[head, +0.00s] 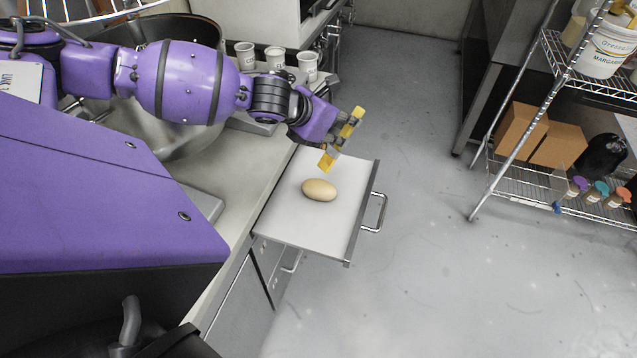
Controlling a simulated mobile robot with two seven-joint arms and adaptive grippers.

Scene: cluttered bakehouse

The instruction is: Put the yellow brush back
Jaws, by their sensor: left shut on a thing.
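The yellow brush (328,161) is held in my left gripper (343,132), which is shut on it. One end of the brush points down and the other sticks up past the fingers. The brush is above the far part of an open drawer (330,228) with a pale flat surface. I cannot tell whether its lower end touches that surface. A tan egg-shaped object (319,190) lies on the drawer, just in front of the brush's lower end. My right gripper is not in view.
White cups (276,58) stand on the counter behind my left arm, near a large metal bowl (180,130). A wire shelf (560,185) with cardboard boxes (522,130) and a white tub (603,50) stands at the right. The floor between is clear.

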